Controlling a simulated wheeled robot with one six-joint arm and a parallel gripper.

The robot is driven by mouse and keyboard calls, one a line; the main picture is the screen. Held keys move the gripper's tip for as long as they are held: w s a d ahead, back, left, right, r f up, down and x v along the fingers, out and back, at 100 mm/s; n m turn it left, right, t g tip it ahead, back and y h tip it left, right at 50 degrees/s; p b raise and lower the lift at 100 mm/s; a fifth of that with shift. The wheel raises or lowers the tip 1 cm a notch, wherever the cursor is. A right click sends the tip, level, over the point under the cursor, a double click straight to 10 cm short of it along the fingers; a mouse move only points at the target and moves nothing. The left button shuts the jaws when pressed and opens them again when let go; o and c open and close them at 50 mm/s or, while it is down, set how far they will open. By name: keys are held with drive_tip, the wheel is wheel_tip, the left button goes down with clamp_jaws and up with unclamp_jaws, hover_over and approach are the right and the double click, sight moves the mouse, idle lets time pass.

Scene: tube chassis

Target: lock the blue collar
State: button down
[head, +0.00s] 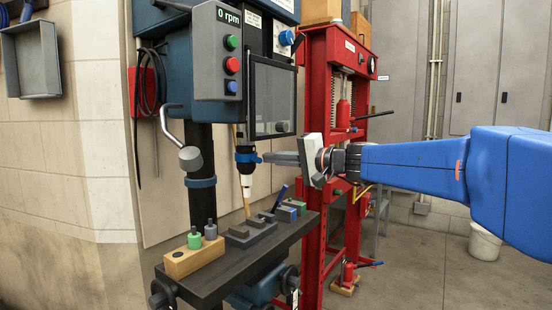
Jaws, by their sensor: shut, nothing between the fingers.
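A drill press stands at the left with a 0 rpm display. A blue collar (247,157) sits around the lower end of its spindle, with a small blue tab on its right side. A white tapered piece (246,183) is below it. Another blue collar (201,182) goes around the dark column. My gripper (268,157) reaches in from the right, its fingers shut and empty. The fingertips are at the tab of the spindle's collar; I cannot tell whether they touch it.
The dark table (215,282) below holds a wooden block (194,262) with green and grey pieces and a grey vise (250,236). A clear guard (272,98) hangs just above my fingers. A red press (314,120) stands close behind. Open floor lies at the lower right.

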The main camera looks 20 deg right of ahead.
drive_tip(key=shift+s+a, duration=0.55)
drive_tip(key=shift+a, duration=0.1)
drive_tip(key=shift+s+a, duration=0.15)
drive_tip(key=shift+a, duration=0.05)
